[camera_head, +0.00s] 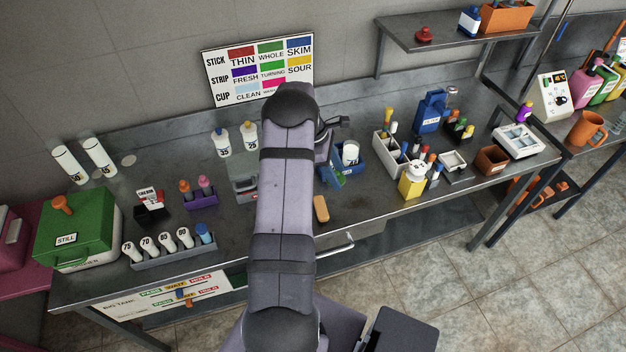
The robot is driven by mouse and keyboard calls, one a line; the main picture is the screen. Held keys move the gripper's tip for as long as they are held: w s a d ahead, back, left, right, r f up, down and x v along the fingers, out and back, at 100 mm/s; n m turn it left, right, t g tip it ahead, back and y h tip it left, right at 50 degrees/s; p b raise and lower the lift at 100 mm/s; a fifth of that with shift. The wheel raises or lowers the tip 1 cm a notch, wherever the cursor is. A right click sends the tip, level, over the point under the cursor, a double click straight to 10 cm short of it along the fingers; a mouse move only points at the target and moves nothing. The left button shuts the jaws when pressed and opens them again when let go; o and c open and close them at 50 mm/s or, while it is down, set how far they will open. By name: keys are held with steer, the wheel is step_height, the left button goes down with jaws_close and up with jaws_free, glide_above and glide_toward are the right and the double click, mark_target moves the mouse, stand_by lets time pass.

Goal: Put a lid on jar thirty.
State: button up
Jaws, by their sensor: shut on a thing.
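My gripper (334,122) shows only in part at the far end of my arm, near the back of the bench. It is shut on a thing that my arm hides. Two white jars (222,142) with dark numbers stand left of my arm; one reads about 25, the other is too small to read surely. A blue holder (356,170) right of my arm carries a white jar (350,153) whose number I cannot read. I cannot make out which jar is thirty, and I see no lid clearly.
Two white cylinders (100,156) stand at the back left. A white bin (385,158) and a yellow container (412,181) stand to the right. An orange block (321,209) lies near the front edge.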

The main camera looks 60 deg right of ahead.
steer(key=w+d+r+n+t+h, duration=0.1)
steer(key=w+d+r+n, duration=0.1)
steer(key=d+n, duration=0.3)
steer(key=w+d+r+n+t+h, duration=0.1)
steer(key=w+d+r+n+t, duration=0.1)
steer(key=w+d+n, duration=0.3)
steer(key=shift+d+r+n+h, duration=0.4)
steer(key=shift+d+r+n, duration=0.3)
steer(key=shift+r+n, duration=0.1)
step_height(320, 180, down, 6)
steer(key=b, duration=0.3)
steer(key=shift+f, duration=0.25)
stand_by(0.5)
stand_by(0.4)
steer(key=o, duration=1.1)
